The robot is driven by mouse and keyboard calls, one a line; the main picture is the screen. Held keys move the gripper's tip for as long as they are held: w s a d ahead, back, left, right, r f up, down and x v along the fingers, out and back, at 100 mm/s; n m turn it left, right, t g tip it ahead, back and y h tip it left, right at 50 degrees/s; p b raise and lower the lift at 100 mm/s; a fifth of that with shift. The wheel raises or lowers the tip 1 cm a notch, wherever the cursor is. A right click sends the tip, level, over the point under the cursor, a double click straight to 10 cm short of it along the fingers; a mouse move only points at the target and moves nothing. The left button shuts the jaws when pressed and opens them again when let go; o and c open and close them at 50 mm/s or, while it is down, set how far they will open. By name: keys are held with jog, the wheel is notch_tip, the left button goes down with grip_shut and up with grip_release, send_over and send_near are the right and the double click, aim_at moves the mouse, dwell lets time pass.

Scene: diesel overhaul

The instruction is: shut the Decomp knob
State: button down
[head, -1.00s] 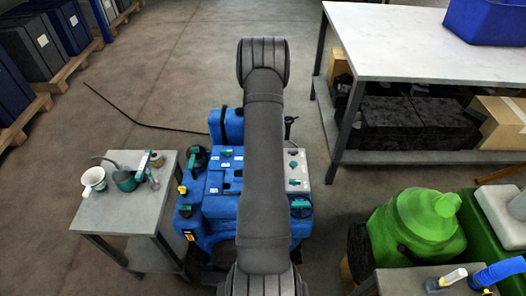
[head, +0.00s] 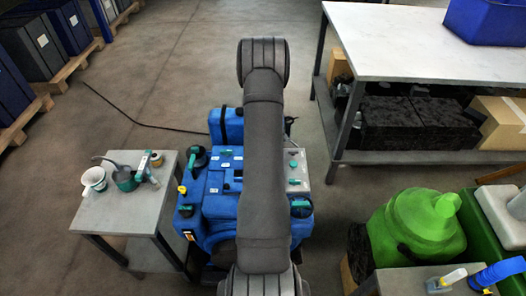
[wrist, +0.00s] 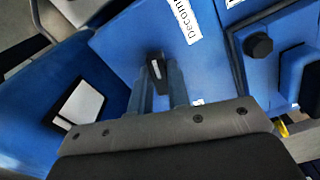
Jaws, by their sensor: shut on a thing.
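The Decomp knob (wrist: 157,70) is a small black knob with a pale line on its top. It stands on a blue panel (wrist: 120,45) beside a white label (wrist: 185,20) of which "Decom" can be read. My gripper (wrist: 160,88) is shut on the knob in the wrist view, with one finger on each side of it. In the head view my arm crosses over the blue engine (head: 220,205), and my gripper and the knob cannot be made out there.
A round black knob (wrist: 258,45) stands right of the label in the wrist view. A grey side table (head: 125,215) with cups and cans is left of the engine. A white-topped workbench (head: 410,45) and a green machine (head: 415,230) stand to the right.

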jog(key=n, duration=0.3)
dwell(0.5)
jog(key=c, duration=1.4)
grip_release()
jog(key=shift+o, duration=0.2)
jog(key=shift+r, duration=0.1)
jog(key=shift+r, duration=2.65)
jog(key=shift+r, duration=0.1)
